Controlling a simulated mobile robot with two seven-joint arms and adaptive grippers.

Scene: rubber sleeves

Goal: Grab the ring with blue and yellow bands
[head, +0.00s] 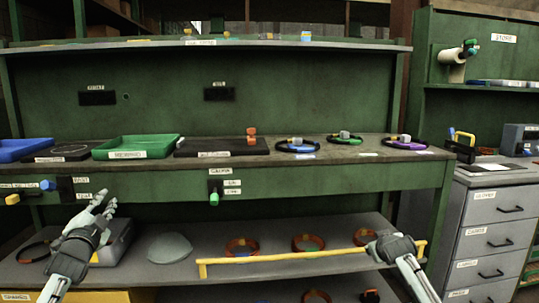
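A small upright piece with blue and yellow bands (306,36) stands on the top shelf, right of centre. It is too small to tell whether it is a ring. My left gripper (106,202) is low at the left, in front of the bench, with its fingers pointing up and slightly apart. It is empty and far from the banded piece. My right gripper (377,248) is low at the right, in front of the lower shelf, also far from that piece. Its fingers are not clear to see.
The bench (330,159) holds a green tray (135,148), a blue tray (24,150), an orange piece (252,134) and black rings (298,147). A yellow bar (300,257) crosses before the lower shelf's orange rings (242,246). Drawers (496,210) stand at the right.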

